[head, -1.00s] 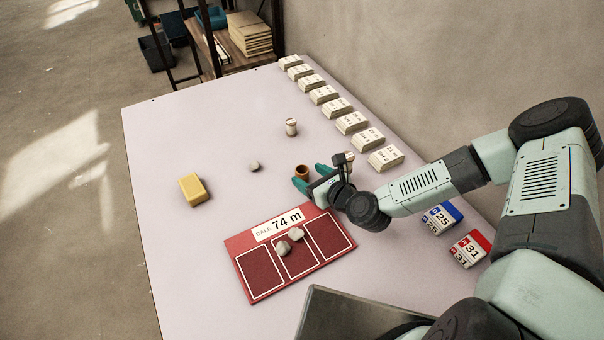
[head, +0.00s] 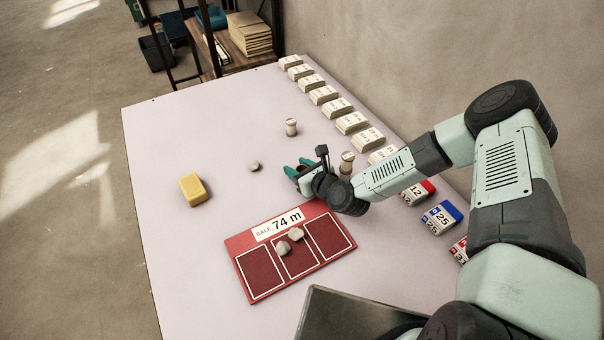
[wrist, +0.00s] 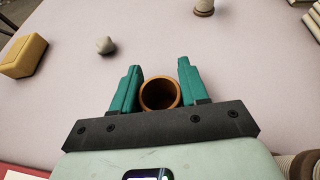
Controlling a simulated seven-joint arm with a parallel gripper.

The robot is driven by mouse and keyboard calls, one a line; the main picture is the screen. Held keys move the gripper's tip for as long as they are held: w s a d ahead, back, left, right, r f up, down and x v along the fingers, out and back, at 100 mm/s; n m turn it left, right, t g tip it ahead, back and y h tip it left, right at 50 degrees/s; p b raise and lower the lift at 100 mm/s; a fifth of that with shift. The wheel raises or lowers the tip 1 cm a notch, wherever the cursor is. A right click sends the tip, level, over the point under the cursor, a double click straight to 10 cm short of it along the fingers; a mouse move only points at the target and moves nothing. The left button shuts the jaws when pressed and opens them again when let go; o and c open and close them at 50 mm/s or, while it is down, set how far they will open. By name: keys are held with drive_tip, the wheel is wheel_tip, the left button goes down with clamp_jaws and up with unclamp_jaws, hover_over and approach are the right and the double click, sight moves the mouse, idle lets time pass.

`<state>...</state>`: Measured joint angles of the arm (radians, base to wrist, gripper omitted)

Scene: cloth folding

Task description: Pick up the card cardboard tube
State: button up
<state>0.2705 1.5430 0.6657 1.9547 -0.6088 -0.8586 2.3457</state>
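The cardboard tube (wrist: 160,93) is a short brown hollow cylinder, upright on the table, with its open top showing in the wrist view. My gripper (wrist: 158,82) has its two teal fingers apart, one on each side of the tube. A small gap shows on both sides, so the fingers do not appear to press on it.
A red board (head: 242,268) labelled "74 m" holds two grey stones (head: 289,240). A yellow block (head: 193,189), another grey stone (head: 254,166) and a pale cylinder (head: 291,127) stand apart. A second pale cylinder (head: 347,162) is close beside my wrist. Labelled blocks (head: 352,122) line the right edge.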

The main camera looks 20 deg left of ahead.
drive_tip(key=c, duration=0.4)
